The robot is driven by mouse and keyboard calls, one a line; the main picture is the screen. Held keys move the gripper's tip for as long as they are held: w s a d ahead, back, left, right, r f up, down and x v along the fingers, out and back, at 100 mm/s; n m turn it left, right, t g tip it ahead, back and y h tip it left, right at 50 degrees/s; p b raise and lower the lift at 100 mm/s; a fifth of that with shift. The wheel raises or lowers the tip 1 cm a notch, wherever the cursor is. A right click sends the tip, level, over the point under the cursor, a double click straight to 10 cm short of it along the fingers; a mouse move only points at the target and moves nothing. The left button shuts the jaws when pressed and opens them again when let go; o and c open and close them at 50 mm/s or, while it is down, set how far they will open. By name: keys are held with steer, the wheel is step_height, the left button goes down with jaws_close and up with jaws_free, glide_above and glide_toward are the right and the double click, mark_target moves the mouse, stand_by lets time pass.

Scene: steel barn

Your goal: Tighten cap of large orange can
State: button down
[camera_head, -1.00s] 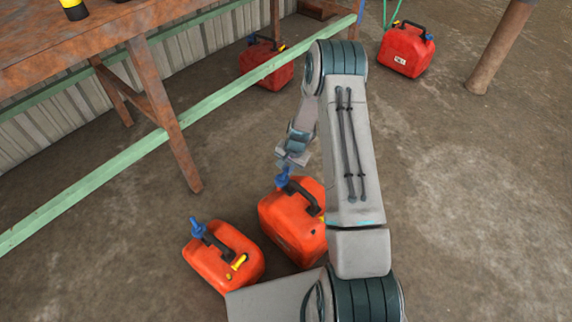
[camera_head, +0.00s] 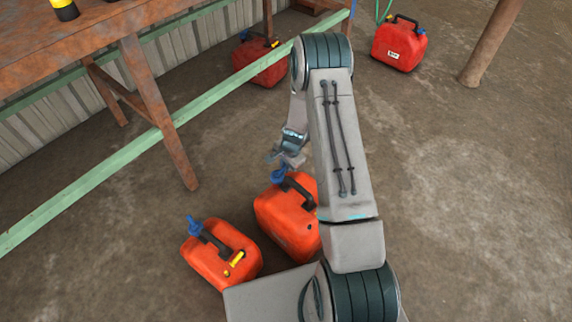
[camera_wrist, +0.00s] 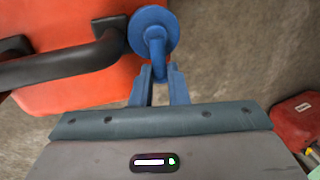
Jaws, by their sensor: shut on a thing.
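The large orange can (camera_head: 282,226) stands upright on the dirt floor, partly hidden behind my arm. It has a black handle (camera_head: 301,190) and a blue cap (camera_head: 278,175) at its far end. In the wrist view, the blue cap (camera_wrist: 153,30) shows a round disc with a narrower part below it, beside the black handle (camera_wrist: 65,65) and the orange can body (camera_wrist: 85,90). My gripper (camera_wrist: 158,80) has its two blue fingers shut on the cap's narrower part. In the head view, my gripper (camera_head: 279,167) is at the cap, small and partly blurred.
A smaller orange can (camera_head: 215,268) with a blue spout and yellow cap stands close on the left. Red cans (camera_head: 262,62) (camera_head: 399,48) stand farther back. A wooden table (camera_head: 150,95) and green rail (camera_head: 100,180) are at left, and a post (camera_head: 492,42) at right.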

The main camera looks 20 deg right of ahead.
steer(key=c, duration=1.4)
jaws_free()
step_height(320, 180, up, 14)
steer(key=s+d+p, duration=0.1)
steer(key=s+p, duration=0.1)
steer(key=p, duration=0.2)
steer(key=shift+s+d+f, duration=0.15)
steer(key=shift+s+f, duration=0.05)
steer(key=s+a+r+n+p, duration=0.2)
steer(key=s+r+p, duration=0.15)
steer(key=r, duration=0.75)
steer(key=s+a+r+n+p, duration=0.15)
steer(key=r+p, duration=0.35)
steer(key=r, duration=0.6)
steer(key=s+a+r+n+p, duration=0.1)
steer(key=s+r+n+p, duration=0.25)
steer(key=r, duration=0.75)
steer(key=s+r+n+h+p, duration=0.1)
steer(key=s+r+n+p, duration=0.4)
steer(key=s+r+p, duration=0.7)
steer(key=s+r, duration=0.5)
steer(key=r, duration=0.3)
steer(key=shift+a+r+t+p, duration=0.3)
steer(key=shift+a+t, duration=0.05)
steer(key=shift+t, duration=0.05)
